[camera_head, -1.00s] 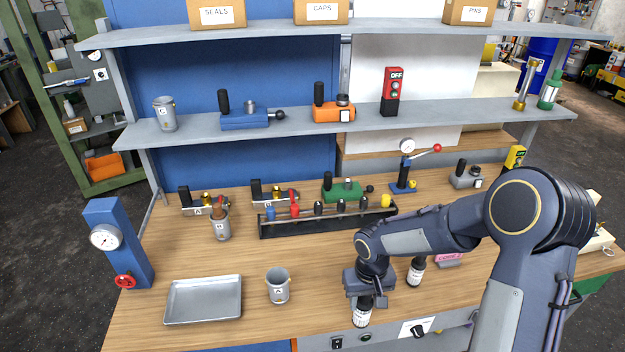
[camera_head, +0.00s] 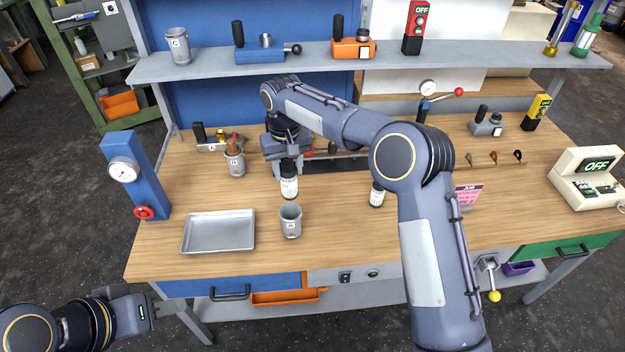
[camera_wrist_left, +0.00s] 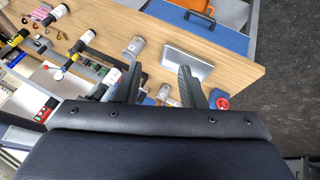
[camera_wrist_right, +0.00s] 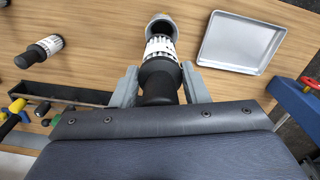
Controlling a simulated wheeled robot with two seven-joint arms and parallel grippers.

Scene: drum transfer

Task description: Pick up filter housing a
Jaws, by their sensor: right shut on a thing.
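My right gripper (camera_head: 287,160) is shut on a dark bottle with a white label (camera_head: 289,185), its black end between the fingers. The bottle is above or just behind a grey cup with a small letter label (camera_head: 291,222). In the right wrist view the bottle (camera_wrist_right: 160,48) overlaps the cup's mouth (camera_wrist_right: 161,20). A similar grey cup holding brown items (camera_head: 235,162) stands further back, and another (camera_head: 178,46) is on the shelf. I cannot surely read which is marked a. My left gripper (camera_head: 180,307) is open and empty, low off the table's front left.
A silver tray (camera_head: 219,250) lies left of the front cup. A blue gauge stand (camera_head: 135,178) is at the left edge. Another bottle (camera_head: 376,194) stands to the right, near a pink sign (camera_head: 467,196). A black rack (camera_head: 335,165) is partly behind my right arm.

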